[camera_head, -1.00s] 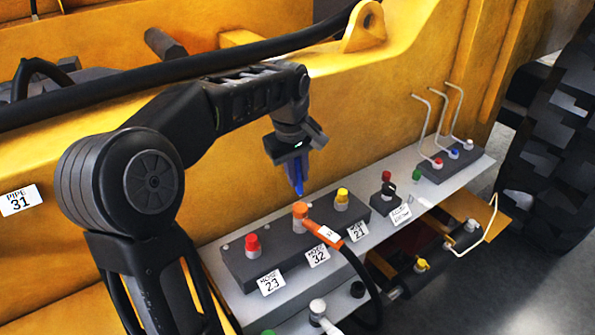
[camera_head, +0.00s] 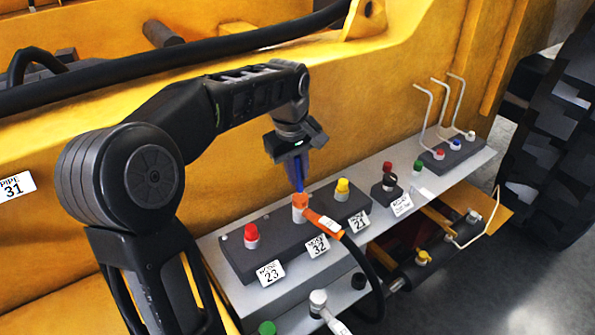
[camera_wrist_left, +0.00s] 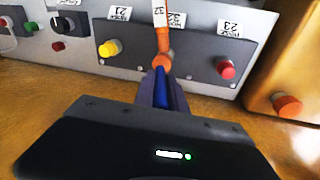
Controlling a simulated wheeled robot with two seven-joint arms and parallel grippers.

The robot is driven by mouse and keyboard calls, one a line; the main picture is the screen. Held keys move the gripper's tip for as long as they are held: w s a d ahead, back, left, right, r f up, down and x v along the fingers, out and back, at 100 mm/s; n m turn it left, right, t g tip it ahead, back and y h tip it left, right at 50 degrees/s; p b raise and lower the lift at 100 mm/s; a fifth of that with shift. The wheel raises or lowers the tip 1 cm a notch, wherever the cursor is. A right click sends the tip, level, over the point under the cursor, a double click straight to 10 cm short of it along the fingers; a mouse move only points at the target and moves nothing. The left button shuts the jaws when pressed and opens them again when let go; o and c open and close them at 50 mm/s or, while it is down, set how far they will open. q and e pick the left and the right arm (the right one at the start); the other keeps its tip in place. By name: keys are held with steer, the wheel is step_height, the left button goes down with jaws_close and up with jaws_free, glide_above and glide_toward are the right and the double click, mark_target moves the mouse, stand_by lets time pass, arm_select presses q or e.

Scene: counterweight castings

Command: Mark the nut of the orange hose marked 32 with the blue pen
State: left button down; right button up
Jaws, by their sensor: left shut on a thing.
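My left gripper (camera_head: 297,164) is shut on the blue pen (camera_head: 299,178), which points down. The pen's tip is at the orange top of the fitting of the orange hose (camera_head: 325,222) at the label 32 (camera_head: 317,247); whether they touch is hard to tell. The nut (camera_head: 300,212) below that top is grey. In the left wrist view the pen (camera_wrist_left: 161,88) reaches toward the orange fitting (camera_wrist_left: 162,61), with the hose (camera_wrist_left: 163,38) leading away behind it. My right gripper is not in view.
A red cap (camera_head: 251,235) at label 23 and a yellow cap (camera_head: 342,187) at label 21 flank the orange fitting on the dark block. Farther right stand a black knob (camera_head: 389,185) and bent white pipes (camera_head: 437,115). The yellow body wall (camera_head: 375,110) rises behind.

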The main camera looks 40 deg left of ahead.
arm_select(q)
steer(key=shift+f+b, duration=0.45)
steer(key=shift+f, duration=0.2)
stand_by(1.6)
steer(key=shift+r+p, duration=2.8)
steer(key=shift+r, duration=0.8)
steer(key=shift+f, duration=0.1)
